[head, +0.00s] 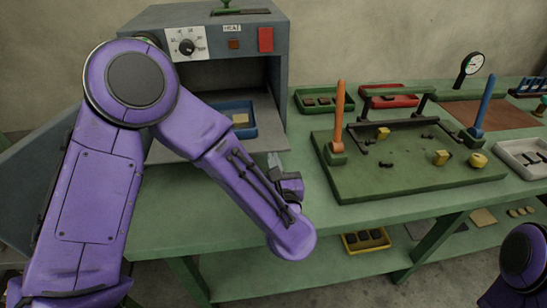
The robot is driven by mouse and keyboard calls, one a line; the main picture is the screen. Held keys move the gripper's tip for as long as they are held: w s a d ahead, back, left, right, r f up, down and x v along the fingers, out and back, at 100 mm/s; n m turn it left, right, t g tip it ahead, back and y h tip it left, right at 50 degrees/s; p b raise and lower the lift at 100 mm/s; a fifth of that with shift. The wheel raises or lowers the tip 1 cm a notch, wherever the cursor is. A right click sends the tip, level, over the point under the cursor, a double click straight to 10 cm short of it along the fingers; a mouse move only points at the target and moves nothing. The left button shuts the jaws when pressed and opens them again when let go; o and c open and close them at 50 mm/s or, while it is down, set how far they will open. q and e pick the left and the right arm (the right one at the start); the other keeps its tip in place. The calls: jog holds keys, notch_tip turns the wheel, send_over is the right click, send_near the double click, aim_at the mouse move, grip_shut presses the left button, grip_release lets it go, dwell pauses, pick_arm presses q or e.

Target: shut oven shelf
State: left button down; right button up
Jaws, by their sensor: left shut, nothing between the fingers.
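The grey oven (208,18) stands at the left on the green bench, its front open. Its flat grey shelf (268,128) sticks out of the opening toward me. A blue tray (250,131) with a pale yellow block (240,119) sits on the shelf. My left gripper (275,160) is shut and empty, close to the shelf's front right corner. I cannot tell whether its fingertips touch the shelf. My left arm hides the left part of the shelf and of the opening. My right gripper is out of view; only part of my right arm shows at the lower right.
A grey panel (28,180), apparently the oven door, stands open at the far left, partly behind my arm. A green board (405,180) with orange and blue levers lies right of the oven. Green (320,108) and red (405,101) trays stand behind it. Bare bench lies in front of the oven.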

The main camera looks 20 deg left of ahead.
pick_arm(q)
jog(key=shift+w+a, duration=0.15)
jog(key=shift+w, duration=0.15)
